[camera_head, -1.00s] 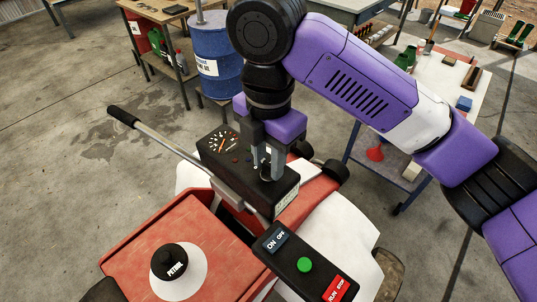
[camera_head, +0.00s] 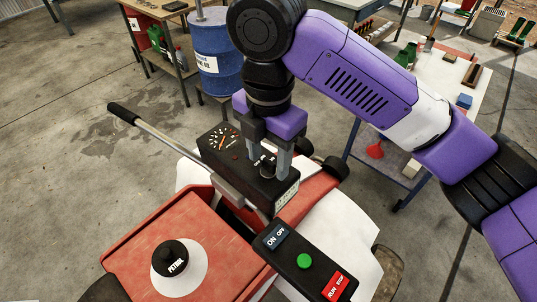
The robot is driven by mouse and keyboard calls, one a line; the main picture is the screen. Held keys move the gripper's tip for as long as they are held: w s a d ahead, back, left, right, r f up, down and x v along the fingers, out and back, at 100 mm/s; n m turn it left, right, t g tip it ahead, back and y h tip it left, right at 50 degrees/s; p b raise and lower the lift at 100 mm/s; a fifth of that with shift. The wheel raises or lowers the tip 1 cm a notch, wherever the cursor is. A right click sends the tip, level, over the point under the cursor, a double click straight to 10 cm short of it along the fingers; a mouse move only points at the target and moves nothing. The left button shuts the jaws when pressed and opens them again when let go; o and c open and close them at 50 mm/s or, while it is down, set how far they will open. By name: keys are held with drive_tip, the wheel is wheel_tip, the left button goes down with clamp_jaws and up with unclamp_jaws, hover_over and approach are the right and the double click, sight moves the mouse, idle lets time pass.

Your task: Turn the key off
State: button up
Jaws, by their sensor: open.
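The key (camera_head: 267,170) is a small metallic piece on top of the black dashboard box (camera_head: 232,168), to the right of its round gauge. My gripper (camera_head: 269,166) points down over the right part of the box. Its two grey fingers are apart, one on each side of the key. The key is partly hidden by the fingers, and I cannot tell whether they touch it or which way it is turned.
The box sits on a red and white machine with a handlebar (camera_head: 160,140) reaching left, a black petrol cap (camera_head: 170,258) and a switch panel (camera_head: 304,262). A blue drum (camera_head: 216,75) and a trolley (camera_head: 455,95) stand behind.

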sight(268, 161)
drive_tip(key=shift+r, duration=3.9)
